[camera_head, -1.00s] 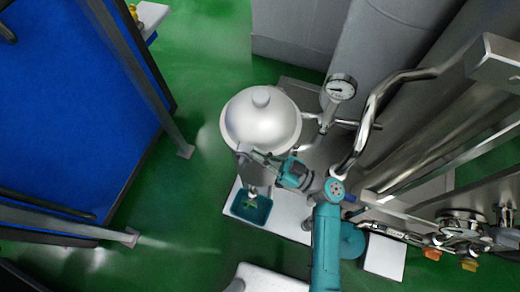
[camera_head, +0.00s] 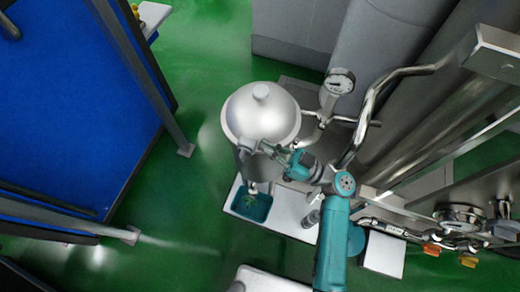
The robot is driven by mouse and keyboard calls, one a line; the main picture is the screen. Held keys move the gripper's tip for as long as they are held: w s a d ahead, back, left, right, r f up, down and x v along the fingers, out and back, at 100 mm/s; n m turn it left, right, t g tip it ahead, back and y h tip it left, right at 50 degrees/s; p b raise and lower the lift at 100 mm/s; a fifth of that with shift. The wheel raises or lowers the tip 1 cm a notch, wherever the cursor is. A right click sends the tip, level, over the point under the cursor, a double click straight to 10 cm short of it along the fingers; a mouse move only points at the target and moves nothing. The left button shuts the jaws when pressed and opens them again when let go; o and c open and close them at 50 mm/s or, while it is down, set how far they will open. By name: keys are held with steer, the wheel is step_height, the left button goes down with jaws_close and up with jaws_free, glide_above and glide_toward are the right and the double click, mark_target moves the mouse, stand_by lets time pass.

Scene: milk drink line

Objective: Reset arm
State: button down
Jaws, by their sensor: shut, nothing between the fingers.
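My teal and grey arm reaches up from the lower middle of the head view and bends left at its elbow. Its end, my gripper (camera_head: 266,148), is at the front lower edge of the domed steel tank (camera_head: 261,112). The gripper is small in the view and shut, and I see nothing held in it. I cannot tell whether it touches the tank.
A teal tray (camera_head: 251,205) with something small and green in it sits on a white surface (camera_head: 294,211) below the tank. A pressure gauge (camera_head: 339,81) and bent steel pipes stand to the right. A blue panel (camera_head: 70,110) fills the left. Green floor lies between.

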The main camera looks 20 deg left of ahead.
steer(key=v, duration=0.7)
steer(key=shift+d, duration=0.35)
steer(key=shift+w, duration=0.1)
